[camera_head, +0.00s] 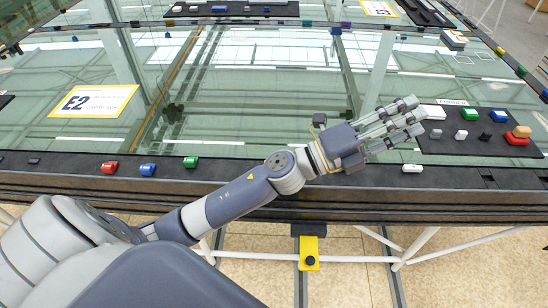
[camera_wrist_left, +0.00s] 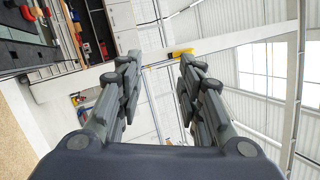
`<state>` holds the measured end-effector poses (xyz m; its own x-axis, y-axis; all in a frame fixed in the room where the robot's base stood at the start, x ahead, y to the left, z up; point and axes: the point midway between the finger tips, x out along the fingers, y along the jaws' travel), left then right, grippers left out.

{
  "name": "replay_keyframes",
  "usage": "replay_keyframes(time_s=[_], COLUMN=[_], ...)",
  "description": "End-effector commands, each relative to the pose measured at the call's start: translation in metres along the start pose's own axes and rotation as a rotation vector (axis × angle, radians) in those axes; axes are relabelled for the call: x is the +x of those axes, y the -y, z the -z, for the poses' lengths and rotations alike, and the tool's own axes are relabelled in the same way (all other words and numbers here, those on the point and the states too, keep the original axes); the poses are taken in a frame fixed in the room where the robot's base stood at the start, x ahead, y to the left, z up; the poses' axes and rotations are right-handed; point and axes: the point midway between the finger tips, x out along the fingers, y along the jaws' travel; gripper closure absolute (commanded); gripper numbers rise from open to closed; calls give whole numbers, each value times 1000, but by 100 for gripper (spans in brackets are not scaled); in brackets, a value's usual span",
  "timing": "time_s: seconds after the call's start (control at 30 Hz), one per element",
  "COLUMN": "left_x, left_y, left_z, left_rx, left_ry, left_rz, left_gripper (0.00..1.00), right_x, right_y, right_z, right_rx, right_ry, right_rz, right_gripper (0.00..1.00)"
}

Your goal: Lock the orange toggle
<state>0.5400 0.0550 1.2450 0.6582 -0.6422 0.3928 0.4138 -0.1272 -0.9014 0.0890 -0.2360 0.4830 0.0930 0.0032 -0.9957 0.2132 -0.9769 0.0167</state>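An orange, rounded piece (camera_head: 521,131) on a red base is at the right end of a dark panel on the right side of the glazed frame. It looks like the orange toggle, but its lock state is too small to tell. My left gripper (camera_head: 415,114) reaches in from the left and points right, to the left of the panel and apart from the orange piece. Its fingers are spread and empty. In the left wrist view the open fingers (camera_wrist_left: 159,58) show nothing between them. My right gripper is out of view.
The dark panel (camera_head: 450,148) also holds green, blue, white and dark pieces. Red (camera_head: 109,167), blue (camera_head: 147,169), green (camera_head: 190,162) and white (camera_head: 412,168) pieces line the near edge. A yellow piece (camera_head: 309,253) hangs below it. The glass middle (camera_head: 250,110) is clear.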

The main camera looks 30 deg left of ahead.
Motion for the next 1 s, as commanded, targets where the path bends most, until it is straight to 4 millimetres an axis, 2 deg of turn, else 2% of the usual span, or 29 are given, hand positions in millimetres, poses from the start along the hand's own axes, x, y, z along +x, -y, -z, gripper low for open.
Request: replay_keyframes(time_s=[0.03,0.1,0.2,0.27,0.33,0.37,0.47,0.53,0.6,0.73,0.8,0.87,1.0], left_x=[8,9,-3,-17,-40,-51,-94,-126,-157,-203,-220,-230,-243], left_y=[2,-6,-32,-53,-80,-91,-121,-131,-133,-119,-109,-102,-100], left_z=[17,43,66,69,61,53,12,-26,-65,-124,-145,-157,-167], left_rx=[126,289,511,635,768,820,962,1029,1062,1064,1051,1036,1016], left_ry=[-135,-326,-596,-757,-939,-1016,-1260,-1410,-1535,-1695,-1747,-1776,-1805], left_rz=[5,-6,-56,-108,-191,-235,-411,-554,-701,-939,-1028,-1084,-1138], left_gripper=[66,66,66,66,66,66,66,66,66,66,66,66,66], right_x=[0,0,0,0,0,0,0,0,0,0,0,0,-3], right_y=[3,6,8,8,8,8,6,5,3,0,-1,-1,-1], right_z=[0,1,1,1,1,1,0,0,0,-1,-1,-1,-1], right_rx=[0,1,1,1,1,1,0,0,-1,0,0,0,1], right_ry=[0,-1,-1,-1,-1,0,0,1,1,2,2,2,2], right_rz=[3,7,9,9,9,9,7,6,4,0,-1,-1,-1], right_gripper=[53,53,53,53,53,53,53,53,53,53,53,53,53])
